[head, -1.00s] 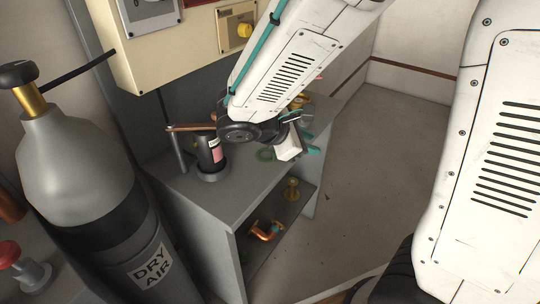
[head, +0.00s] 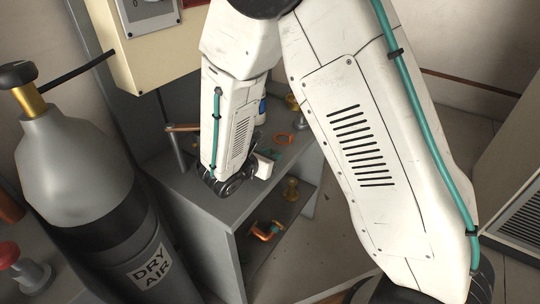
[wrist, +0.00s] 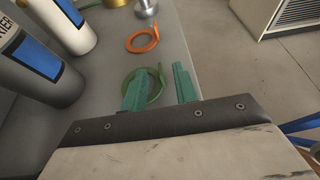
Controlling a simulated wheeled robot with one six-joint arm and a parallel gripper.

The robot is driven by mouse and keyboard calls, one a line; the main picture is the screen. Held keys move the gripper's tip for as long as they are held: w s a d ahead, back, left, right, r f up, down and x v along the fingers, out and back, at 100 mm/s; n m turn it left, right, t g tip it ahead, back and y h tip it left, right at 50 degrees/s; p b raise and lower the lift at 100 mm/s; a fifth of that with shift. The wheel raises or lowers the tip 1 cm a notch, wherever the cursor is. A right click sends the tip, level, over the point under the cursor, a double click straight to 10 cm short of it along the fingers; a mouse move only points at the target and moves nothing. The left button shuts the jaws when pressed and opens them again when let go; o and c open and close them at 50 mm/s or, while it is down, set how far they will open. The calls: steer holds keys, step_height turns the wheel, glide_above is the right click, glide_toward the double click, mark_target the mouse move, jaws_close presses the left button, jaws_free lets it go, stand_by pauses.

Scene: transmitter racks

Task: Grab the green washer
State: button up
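The green washer (wrist: 154,96), a flat ring with a tab, lies on the grey cabinet top in the wrist view. My gripper (wrist: 160,73) has its two teal fingers apart, with nothing gripped between them. The left finger overlaps the right part of the ring in the picture, and the tab shows between the fingers. I cannot tell whether the fingers touch the washer or how high they are above it. The right finger is by the cabinet's edge. In the head view my forearm hides much of this area, and the washer is hard to make out there.
An orange washer (wrist: 142,39) lies beyond the green one; it also shows in the head view (head: 285,138). Canisters with blue labels (wrist: 38,57) stand at left. Brass fittings (wrist: 116,2) are at the back. A DRY AIR cylinder (head: 85,185) stands left of the cabinet (head: 200,215).

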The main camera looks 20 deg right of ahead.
steer(key=shift+w+d+f, duration=0.25)
steer(key=shift+w+d, duration=0.1)
steer(key=shift+d, duration=0.1)
jaws_close()
steer(key=shift+r, duration=0.1)
